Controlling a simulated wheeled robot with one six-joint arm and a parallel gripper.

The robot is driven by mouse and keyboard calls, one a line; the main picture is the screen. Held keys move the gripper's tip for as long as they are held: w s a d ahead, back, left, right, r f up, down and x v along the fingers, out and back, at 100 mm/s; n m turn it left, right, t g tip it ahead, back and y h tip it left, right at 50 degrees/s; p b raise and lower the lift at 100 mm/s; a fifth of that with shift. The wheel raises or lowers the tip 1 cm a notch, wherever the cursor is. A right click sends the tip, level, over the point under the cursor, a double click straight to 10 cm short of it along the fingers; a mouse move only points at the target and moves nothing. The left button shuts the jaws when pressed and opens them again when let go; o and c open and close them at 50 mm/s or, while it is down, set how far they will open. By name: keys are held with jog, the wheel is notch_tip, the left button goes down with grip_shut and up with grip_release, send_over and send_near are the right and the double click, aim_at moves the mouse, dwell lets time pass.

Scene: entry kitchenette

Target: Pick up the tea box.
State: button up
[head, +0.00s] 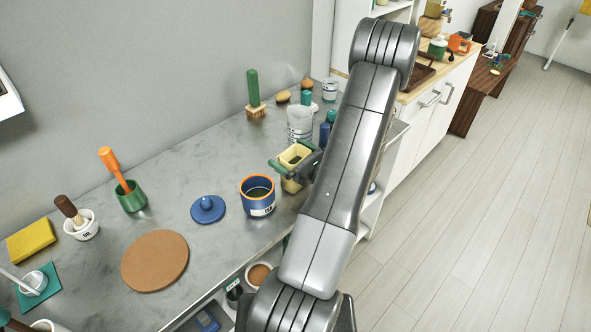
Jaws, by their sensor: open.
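My arm hides the gripper's base and the box's right side. A blue pot (258,203) with an orange rim and a small white label stands just left of the box.
A blue lid (208,209) and a round cork mat (155,261) lie on the counter (185,170) to the left. A white printed container (300,122) and dark blue bottle (325,134) stand close behind the box. A green-handled brush (254,95) stands near the wall.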

jog(key=c, duration=1.4)
jog(key=shift+r, duration=0.1)
notch_tip(320, 180, up, 10)
jog(key=b, duration=0.1)
jog(key=shift+w, duration=0.1)
